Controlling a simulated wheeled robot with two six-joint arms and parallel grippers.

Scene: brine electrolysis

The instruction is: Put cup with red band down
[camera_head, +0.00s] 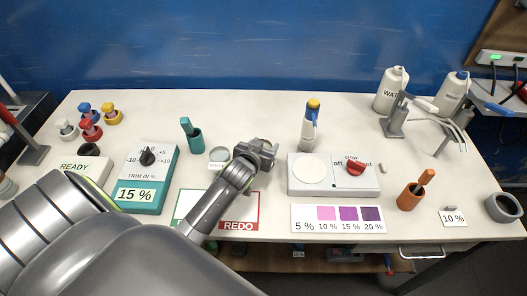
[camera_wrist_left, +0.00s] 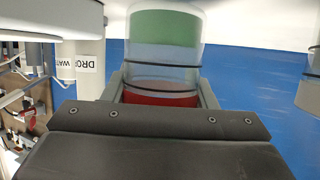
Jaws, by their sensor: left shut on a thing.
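My left gripper (camera_head: 262,155) is over the bench, above and behind the red REDO area of a green-and-red edged card (camera_head: 252,212). In the left wrist view, my left gripper (camera_wrist_left: 160,92) is shut on the cup with the red band (camera_wrist_left: 163,99). The cup is clear, with dark rings and a red band low between the fingers; green shows in its far part. In the head view the cup is mostly hidden at the gripper, and I cannot tell its height above the bench. My right gripper is not in view.
A stirrer box (camera_head: 300,185) with a white round plate stands right of the gripper. A small glass dish (camera_head: 219,154) and a teal holder (camera_head: 195,143) stand left, by the trim box (camera_head: 157,165). A colour chart (camera_head: 308,218) lies in front. Bare bench is behind the gripper.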

